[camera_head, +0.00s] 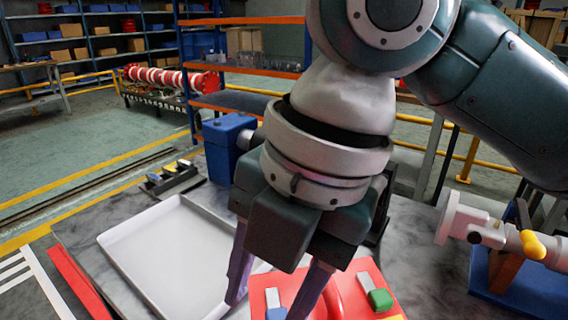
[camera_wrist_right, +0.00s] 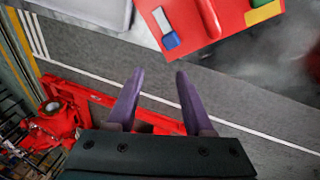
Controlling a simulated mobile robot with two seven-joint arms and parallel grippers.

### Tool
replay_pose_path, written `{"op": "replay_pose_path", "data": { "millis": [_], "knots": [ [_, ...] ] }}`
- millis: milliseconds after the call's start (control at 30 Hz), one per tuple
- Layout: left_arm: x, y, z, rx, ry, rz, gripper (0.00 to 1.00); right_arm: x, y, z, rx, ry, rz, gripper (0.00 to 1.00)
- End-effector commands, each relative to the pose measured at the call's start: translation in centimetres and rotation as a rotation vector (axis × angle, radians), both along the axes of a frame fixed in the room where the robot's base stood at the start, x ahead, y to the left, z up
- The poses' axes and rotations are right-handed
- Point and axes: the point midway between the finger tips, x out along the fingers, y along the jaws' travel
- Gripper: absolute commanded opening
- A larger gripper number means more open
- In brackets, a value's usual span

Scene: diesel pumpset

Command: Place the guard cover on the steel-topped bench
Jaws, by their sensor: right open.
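A red piece with a raised ridge (camera_head: 345,296) lies at the front middle of the grey-topped bench (camera_head: 120,222). It may be the guard cover, but I cannot be sure. It carries short grey bars with blue and green ends, and the frame edge cuts it off. In the right wrist view the red piece (camera_wrist_right: 240,24) is at the top, beyond the fingertips. My right gripper (camera_head: 268,302) points down, open, with nothing between its fingers; it also shows in the right wrist view (camera_wrist_right: 160,76). It hides part of the red piece in the head view. My left gripper is out of view.
A white tray (camera_head: 122,240) lies left of my right gripper. A blue container (camera_head: 224,140) and a small dark holder (camera_head: 172,180) stand behind it. A pipe fitting with a yellow handle (camera_head: 530,244) is at right. Red equipment (camera_wrist_right: 62,117) shows low in the wrist view.

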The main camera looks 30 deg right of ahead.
Motion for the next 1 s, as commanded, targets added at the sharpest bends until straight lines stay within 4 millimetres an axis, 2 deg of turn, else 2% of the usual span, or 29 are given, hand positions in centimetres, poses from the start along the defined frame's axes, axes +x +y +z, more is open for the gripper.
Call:
{"op": "replay_pose_path", "data": {
  "millis": [33,67,167,300,400,500,600,700,1000],
  "knots": [
    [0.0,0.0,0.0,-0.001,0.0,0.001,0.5,-1.2,1.3,-1.0,0.073,0.023,-0.147,0.52],
    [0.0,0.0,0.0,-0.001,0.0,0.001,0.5,-1.6,1.8,-1.4,0.111,0.032,-0.252,0.52],
    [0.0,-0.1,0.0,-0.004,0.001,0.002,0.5,-3.0,2.1,-2.7,0.226,0.078,-0.635,0.52],
    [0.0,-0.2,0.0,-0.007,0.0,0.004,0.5,-5.4,-0.2,-4.6,0.316,0.136,-1.19,0.52],
    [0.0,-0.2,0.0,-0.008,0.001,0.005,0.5,-7.4,-2.8,-5.6,0.328,0.148,-1.501,0.52],
    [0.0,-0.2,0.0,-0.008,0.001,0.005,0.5,-9.1,-5.0,-6.3,0.32,0.139,-1.722,0.52],
    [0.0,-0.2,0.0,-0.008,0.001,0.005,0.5,-10.3,-6.5,-6.6,0.308,0.124,-1.854,0.52],
    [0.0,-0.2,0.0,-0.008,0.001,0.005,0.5,-10.8,-7.1,-6.7,0.303,0.115,-1.903,0.52],
    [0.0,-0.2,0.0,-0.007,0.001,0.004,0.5,-10.8,-7.1,-6.7,0.303,0.115,-1.903,0.52]
  ]
}}
